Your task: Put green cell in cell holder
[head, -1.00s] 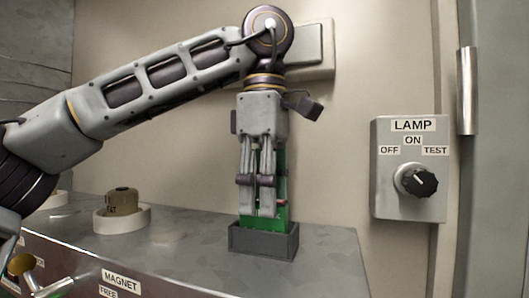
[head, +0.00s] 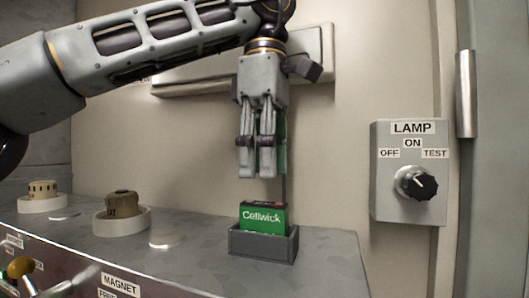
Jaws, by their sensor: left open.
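The green cell (head: 263,219), lettered "Cellwick" with a dark top, stands upright in the dark grey cell holder (head: 264,244) on the counter. Its lower part is hidden by the holder's front wall. My left gripper (head: 257,174) is open and points down above the cell, with a clear gap between its fingertips and the cell's top. A narrow green strip (head: 283,147) shows behind the fingers, with a thin dark rod below it; I cannot tell what it belongs to. My right gripper is not in view.
A grey lamp switch box (head: 409,171) is on the wall at right. Two round knob-like pieces in white rings, one brownish (head: 122,204) and one cream (head: 42,189), stand on the counter at left.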

